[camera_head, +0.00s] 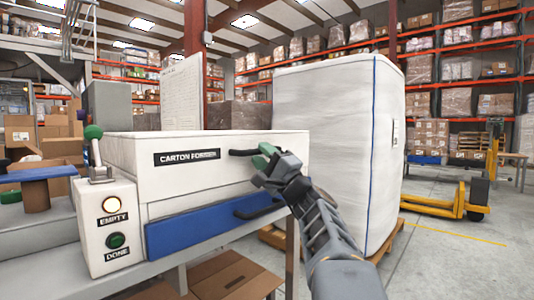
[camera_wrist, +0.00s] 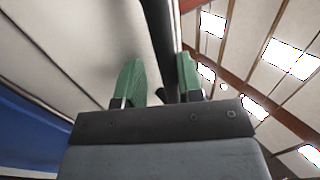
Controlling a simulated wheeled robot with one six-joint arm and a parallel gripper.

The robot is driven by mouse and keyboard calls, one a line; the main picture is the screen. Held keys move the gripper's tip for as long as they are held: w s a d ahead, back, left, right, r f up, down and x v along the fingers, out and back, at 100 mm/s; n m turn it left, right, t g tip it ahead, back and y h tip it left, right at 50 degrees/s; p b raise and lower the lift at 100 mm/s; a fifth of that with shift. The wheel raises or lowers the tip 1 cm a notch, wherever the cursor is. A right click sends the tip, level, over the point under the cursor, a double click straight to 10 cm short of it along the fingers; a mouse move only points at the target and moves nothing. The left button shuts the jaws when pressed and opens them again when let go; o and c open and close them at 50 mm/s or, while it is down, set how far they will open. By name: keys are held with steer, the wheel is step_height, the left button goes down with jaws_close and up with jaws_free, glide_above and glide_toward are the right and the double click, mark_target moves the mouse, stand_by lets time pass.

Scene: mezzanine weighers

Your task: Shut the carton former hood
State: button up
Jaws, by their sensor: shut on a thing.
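The carton former is a white box with a black label reading CARTON FORMER, standing on a grey bench. Its white hood (camera_head: 215,143) sits over a lower white front, with a thin seam between them; I cannot tell whether it is fully down. A black handle (camera_head: 241,152) sticks out from the hood's front. My gripper (camera_head: 266,158) is shut on this handle, near its right end. In the wrist view, the dark handle bar (camera_wrist: 158,35) runs between the green fingertips of my gripper (camera_wrist: 160,82). The fingers hide part of the handle.
Below is a blue drawer front (camera_head: 210,223) with its own black handle (camera_head: 258,210). A control box (camera_head: 108,225) with a green-knobbed lever, a glowing EMPTY lamp and a dark green DONE lamp stands left. A wrapped pallet (camera_head: 330,150) stands close behind my arm.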

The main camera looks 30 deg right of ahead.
steer(key=o, duration=0.4)
steer(key=shift+w+f, duration=0.3)
steer(key=shift+f, duration=0.2)
steer(key=shift+c, duration=0.2)
steer(key=shift+r, duration=0.1)
steer(key=shift+s, duration=0.1)
steer(key=p+v, duration=0.1)
steer(key=v, duration=1.2)
steer(key=shift+s+p, duration=0.3)
steer(key=shift+s, duration=0.15)
